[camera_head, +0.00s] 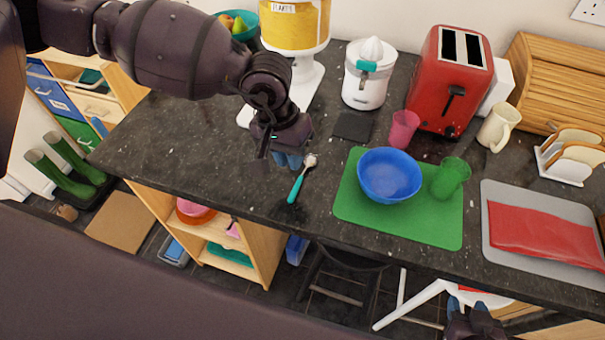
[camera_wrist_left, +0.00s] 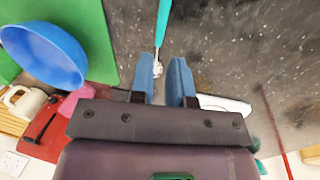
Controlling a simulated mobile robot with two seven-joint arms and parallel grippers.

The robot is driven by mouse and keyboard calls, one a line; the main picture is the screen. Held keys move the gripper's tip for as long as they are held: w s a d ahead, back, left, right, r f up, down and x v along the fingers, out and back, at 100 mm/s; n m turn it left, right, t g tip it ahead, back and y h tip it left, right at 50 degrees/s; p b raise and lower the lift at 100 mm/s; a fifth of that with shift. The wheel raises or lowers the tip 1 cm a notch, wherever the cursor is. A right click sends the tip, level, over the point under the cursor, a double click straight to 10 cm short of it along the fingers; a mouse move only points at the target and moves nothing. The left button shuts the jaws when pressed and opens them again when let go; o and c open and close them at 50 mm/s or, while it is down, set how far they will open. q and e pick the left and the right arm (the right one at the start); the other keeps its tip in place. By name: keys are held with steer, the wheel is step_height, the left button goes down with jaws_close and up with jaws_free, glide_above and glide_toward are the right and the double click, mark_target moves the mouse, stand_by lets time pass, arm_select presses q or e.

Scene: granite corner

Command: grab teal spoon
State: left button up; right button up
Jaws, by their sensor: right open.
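The teal spoon (camera_head: 297,186) lies on the dark granite counter, its pale bowl end pointing away and its teal handle toward the front edge. My left gripper (camera_head: 288,161) is just left of the spoon's bowl end in the head view, blue fingers pointing down. In the left wrist view my left gripper (camera_wrist_left: 163,61) is open. The spoon (camera_wrist_left: 163,24) shows beyond its fingertips, with the bowl end seen in the gap between them; contact cannot be told. My right gripper (camera_head: 468,306) is open at the bottom right, below the counter's front edge, partly cut off.
A dark coaster (camera_head: 352,126), pink cup (camera_head: 403,129), juicer (camera_head: 366,88) and red toaster (camera_head: 451,80) stand behind. The counter left of the spoon is clear.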

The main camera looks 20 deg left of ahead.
mark_target(297, 183)
arm_select(q)
steer(key=shift+d+f, duration=0.2)
steer(key=shift+f, duration=0.75)
steer(key=f, duration=0.4)
steer(key=shift+s+d+f+p, duration=0.1)
steer(key=shift+d+f+p, duration=0.05)
steer(key=shift+d+p, duration=0.2)
steer(key=shift+f, duration=0.4)
steer(key=shift+c, duration=0.5)
jaws_close()
